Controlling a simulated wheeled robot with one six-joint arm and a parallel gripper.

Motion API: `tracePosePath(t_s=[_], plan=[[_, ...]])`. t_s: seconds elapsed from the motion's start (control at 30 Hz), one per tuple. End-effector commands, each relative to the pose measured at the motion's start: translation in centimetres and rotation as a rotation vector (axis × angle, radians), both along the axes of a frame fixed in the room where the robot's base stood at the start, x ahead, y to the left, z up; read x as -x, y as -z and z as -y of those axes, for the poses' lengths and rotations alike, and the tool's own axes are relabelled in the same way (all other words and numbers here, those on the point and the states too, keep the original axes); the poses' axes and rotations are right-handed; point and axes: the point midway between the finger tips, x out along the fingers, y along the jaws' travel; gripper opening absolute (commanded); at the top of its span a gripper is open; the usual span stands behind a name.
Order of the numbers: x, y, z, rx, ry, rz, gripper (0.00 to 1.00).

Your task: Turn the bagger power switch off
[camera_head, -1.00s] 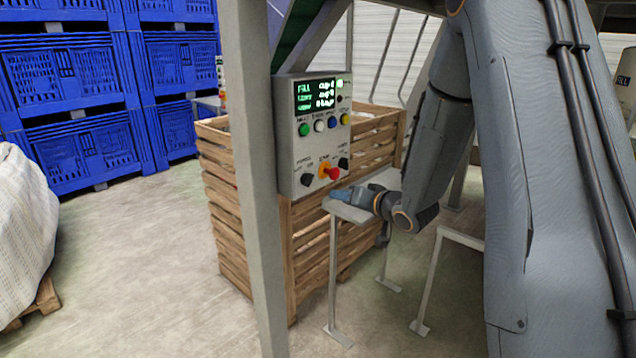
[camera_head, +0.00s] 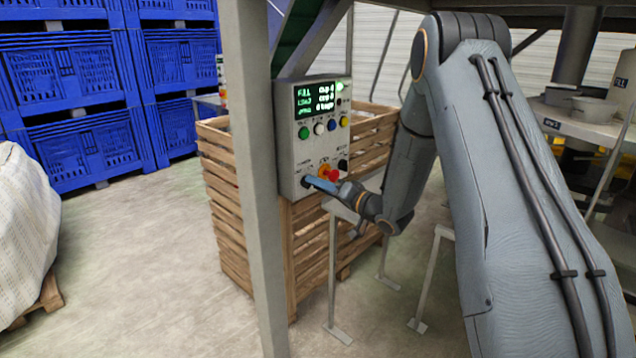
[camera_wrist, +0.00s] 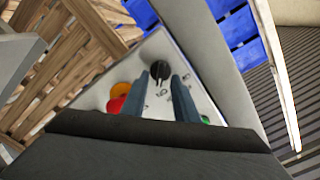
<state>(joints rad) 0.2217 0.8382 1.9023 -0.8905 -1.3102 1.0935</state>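The grey control panel (camera_head: 290,150) hangs on the post, with a lit green display on top. A black rotary switch sits at the panel's lower left; its printed label is too small to read. In the wrist view this black knob (camera_wrist: 159,70) shows just ahead of my two fingertips, centred between them. My gripper (camera_head: 309,180) is at the lower left of the panel, its fingers pointing at that knob. The fingers (camera_wrist: 161,78) are apart with a gap between them. I cannot tell whether they touch the knob. My fingertips largely hide the knob in the head view.
A red button on an orange base (camera_head: 328,173) sits right beside my fingers. Another black knob (camera_head: 343,165) is to its right. Several coloured buttons line the panel above. A wooden crate (camera_head: 232,225) stands behind, and a metal post (camera_head: 254,180) stands at the panel's left.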

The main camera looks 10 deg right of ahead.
Motion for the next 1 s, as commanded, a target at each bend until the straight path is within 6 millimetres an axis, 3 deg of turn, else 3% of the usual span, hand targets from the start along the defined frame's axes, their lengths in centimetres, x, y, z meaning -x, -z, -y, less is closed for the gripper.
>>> tracePosePath(t_s=[0.33,0.5,1.0], plan=[[-0.36,0.04,-0.29,0.000,0.000,0.000,0.26],[-0.34,0.04,-0.28,0.000,0.000,0.000,0.00],[-0.36,0.04,-0.29,0.076,0.000,0.055,0.00]])
